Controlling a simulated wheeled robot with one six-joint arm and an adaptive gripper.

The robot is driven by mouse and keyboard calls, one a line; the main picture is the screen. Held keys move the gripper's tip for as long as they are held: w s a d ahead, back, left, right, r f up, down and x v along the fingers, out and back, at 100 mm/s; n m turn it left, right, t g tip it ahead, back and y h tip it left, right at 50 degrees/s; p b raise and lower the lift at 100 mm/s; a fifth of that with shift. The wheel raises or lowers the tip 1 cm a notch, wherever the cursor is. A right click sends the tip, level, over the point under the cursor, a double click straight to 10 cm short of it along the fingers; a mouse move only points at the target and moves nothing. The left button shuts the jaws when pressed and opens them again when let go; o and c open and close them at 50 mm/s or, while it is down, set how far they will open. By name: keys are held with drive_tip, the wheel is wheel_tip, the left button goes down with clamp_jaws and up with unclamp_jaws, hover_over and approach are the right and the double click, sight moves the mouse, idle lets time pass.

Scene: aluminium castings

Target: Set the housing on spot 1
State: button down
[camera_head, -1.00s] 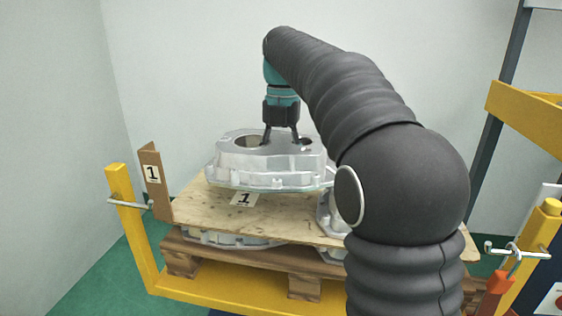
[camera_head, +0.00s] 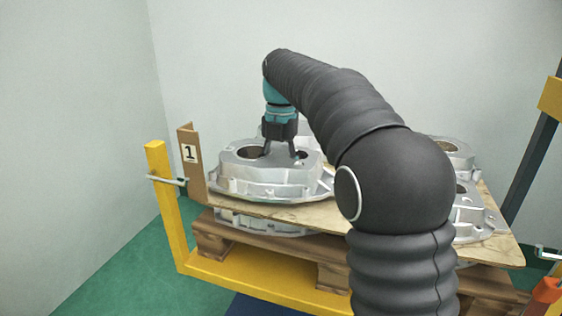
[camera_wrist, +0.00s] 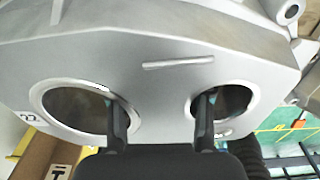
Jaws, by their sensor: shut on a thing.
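The housing (camera_head: 268,178), a grey aluminium casting with two round holes on top, is at the left end of the plywood board (camera_head: 335,213). In the wrist view its flat top face (camera_wrist: 150,75) fills most of the picture. My gripper (camera_head: 281,156) is above it, with one finger in each hole; in the wrist view both fingers (camera_wrist: 161,108) show at the holes. It is shut on the housing. A brown corner post with a "1" sign (camera_head: 190,153) stands just left of the housing. I cannot tell whether the housing touches the board. The "1" label on the board is hidden.
More castings (camera_head: 465,205) stand on the board to the right, partly behind my arm. Another casting (camera_head: 260,223) shows under the board, above the wooden pallet (camera_head: 225,242). A yellow frame post (camera_head: 165,205) stands at the left. A wall is behind.

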sight(281, 152)
drive_tip(key=shift+f, duration=0.8)
drive_tip(key=shift+f, duration=0.1)
drive_tip(key=shift+c, duration=2.4)
unclamp_jaws()
drive_tip(key=r+p, duration=0.1)
drive_tip(key=r, duration=0.3)
drive_tip(key=r+p, duration=0.1)
drive_tip(key=r, duration=0.3)
drive_tip(key=r+p, duration=0.2)
drive_tip(key=r, duration=0.2)
drive_tip(key=shift+w+d, duration=0.25)
drive_tip(key=shift+w, duration=0.1)
drive_tip(key=shift+s, duration=0.1)
